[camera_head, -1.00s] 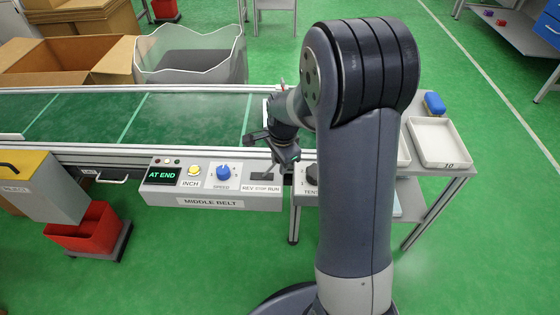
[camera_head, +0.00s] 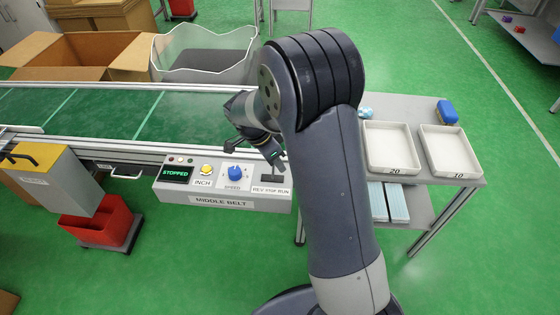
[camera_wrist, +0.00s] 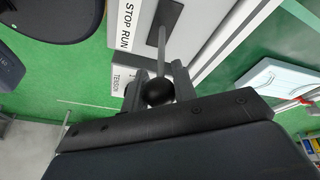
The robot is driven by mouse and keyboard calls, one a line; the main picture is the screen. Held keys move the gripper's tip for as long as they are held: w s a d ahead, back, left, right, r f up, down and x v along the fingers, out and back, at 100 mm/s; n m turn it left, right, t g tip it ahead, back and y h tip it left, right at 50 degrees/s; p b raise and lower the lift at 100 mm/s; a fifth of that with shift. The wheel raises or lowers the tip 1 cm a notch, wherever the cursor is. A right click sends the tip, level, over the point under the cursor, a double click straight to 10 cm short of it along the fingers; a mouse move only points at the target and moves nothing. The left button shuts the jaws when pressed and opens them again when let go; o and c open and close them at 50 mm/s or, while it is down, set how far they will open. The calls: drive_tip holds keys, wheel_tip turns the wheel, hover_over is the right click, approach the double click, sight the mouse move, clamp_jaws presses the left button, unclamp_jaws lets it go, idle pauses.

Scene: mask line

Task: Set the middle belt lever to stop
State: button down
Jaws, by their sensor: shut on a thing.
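The middle belt panel (camera_head: 228,201) stands at the front edge of the belt. Its display (camera_head: 176,172) reads STOPPED. The lever slot (camera_head: 271,178) is at the panel's right end, above the REV STOP RUN label. In the wrist view, the lever's round black knob (camera_wrist: 158,92) sits between the fingers of my gripper (camera_wrist: 158,94), which is shut on it. The lever's thin rod runs from the knob toward the dark slot (camera_wrist: 166,17) beside the words STOP RUN.
A yellow button (camera_head: 207,169) and a blue speed knob (camera_head: 235,173) are left of the lever. The green belt (camera_head: 100,115) runs behind the panel. Right of my arm, a table holds two white trays (camera_head: 365,150) (camera_head: 425,150). A red bin (camera_head: 100,228) stands at left.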

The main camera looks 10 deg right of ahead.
drive_tip(key=shift+w+a+r, duration=0.1)
drive_tip(key=shift+w+a, duration=0.05)
drive_tip(key=shift+a, duration=0.1)
drive_tip(key=c, duration=1.1)
unclamp_jaws()
drive_tip(key=shift+c, duration=0.2)
drive_tip(key=p+v, duration=0.1)
drive_tip(key=v, duration=0.9)
drive_tip(key=shift+r+p, duration=0.35)
drive_tip(key=shift+r, duration=0.05)
drive_tip(key=shift+f, duration=0.1)
drive_tip(key=b+x, duration=0.1)
drive_tip(key=x, duration=0.9)
drive_tip(key=shift+f+b, duration=0.35)
drive_tip(key=shift+b, duration=0.05)
drive_tip(key=shift+d, duration=0.35)
